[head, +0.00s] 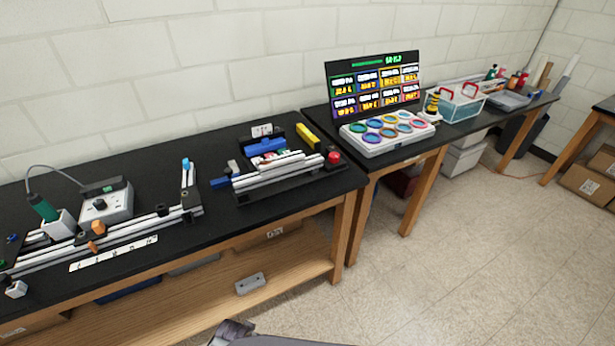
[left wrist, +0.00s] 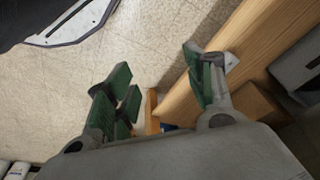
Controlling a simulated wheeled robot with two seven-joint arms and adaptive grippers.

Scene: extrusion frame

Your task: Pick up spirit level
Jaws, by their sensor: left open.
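A short yellow bar (head: 307,135), which looks like the spirit level, lies on the black bench top near its back right corner. It is too small to make out any vials. My left gripper (left wrist: 160,78) shows in the left wrist view with its green-padded fingers spread apart and nothing between them. That view looks down on floor and a wooden bench beam, and the yellow bar is not seen there. A grey part at the bottom edge of the head view seems to be mine. My right gripper is not in view.
Around the yellow bar stand a blue-and-white fixture (head: 265,147), white extrusion bars (head: 275,170) and a red button (head: 334,157). A grey box (head: 250,283) sits on the wooden lower shelf (head: 290,262). A screen (head: 374,85) stands on the right-hand bench. Floor in front is clear.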

